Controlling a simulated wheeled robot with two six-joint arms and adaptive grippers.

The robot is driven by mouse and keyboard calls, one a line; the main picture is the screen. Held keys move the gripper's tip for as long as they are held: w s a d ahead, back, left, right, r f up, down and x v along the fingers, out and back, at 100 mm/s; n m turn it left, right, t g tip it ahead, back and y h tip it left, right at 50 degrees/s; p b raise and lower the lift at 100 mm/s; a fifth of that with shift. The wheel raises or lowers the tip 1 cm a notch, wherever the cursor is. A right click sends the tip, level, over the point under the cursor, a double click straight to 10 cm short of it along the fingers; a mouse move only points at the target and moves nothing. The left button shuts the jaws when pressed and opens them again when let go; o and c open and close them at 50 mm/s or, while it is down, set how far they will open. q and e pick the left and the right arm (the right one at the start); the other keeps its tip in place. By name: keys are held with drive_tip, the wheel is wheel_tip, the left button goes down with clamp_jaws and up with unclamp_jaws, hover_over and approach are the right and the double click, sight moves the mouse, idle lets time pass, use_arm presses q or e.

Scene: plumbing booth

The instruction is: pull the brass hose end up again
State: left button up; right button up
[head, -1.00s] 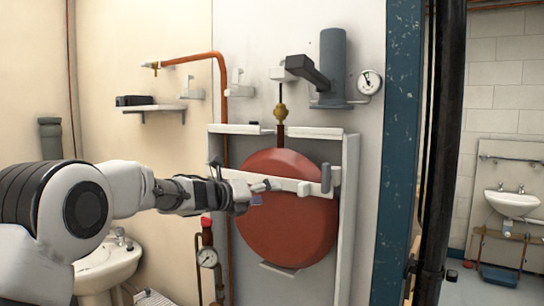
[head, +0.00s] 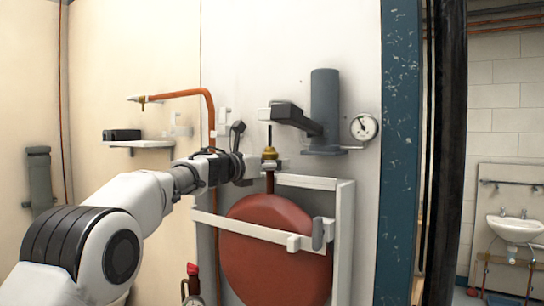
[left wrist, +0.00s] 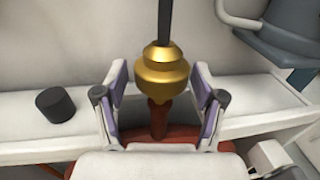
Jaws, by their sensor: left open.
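The brass hose end (head: 270,153) hangs on a dark hose below the grey arm of the wall unit, at the top of a copper-coloured stub over the round red vessel (head: 275,240). In the left wrist view the brass hose end (left wrist: 162,75) is upright and centred, with the red-brown stub (left wrist: 158,118) below it. My left gripper (head: 262,165) is at the hose end. Its fingers (left wrist: 160,95) are open, one on each side of the brass and apart from it. My right gripper is in no view.
A white frame with a crossbar (head: 255,230) surrounds the red vessel. A grey cylinder unit (head: 325,110) and a gauge (head: 363,127) are on the wall at right. A black cap (left wrist: 55,105) sits on the white ledge. A copper pipe (head: 185,93) runs at left.

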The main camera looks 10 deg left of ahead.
use_arm(q)
drive_tip(key=shift+s+a+r, duration=0.2)
drive_tip(key=shift+s, duration=0.2)
drive_tip(key=shift+c, duration=0.7)
drive_tip(key=shift+s+a+r, duration=0.1)
drive_tip(key=shift+s, duration=0.1)
drive_tip(key=c, duration=0.6)
clamp_jaws()
wheel_tip(320, 180, up, 6)
drive_tip(key=p, duration=0.6)
drive_tip(key=shift+r, duration=0.15)
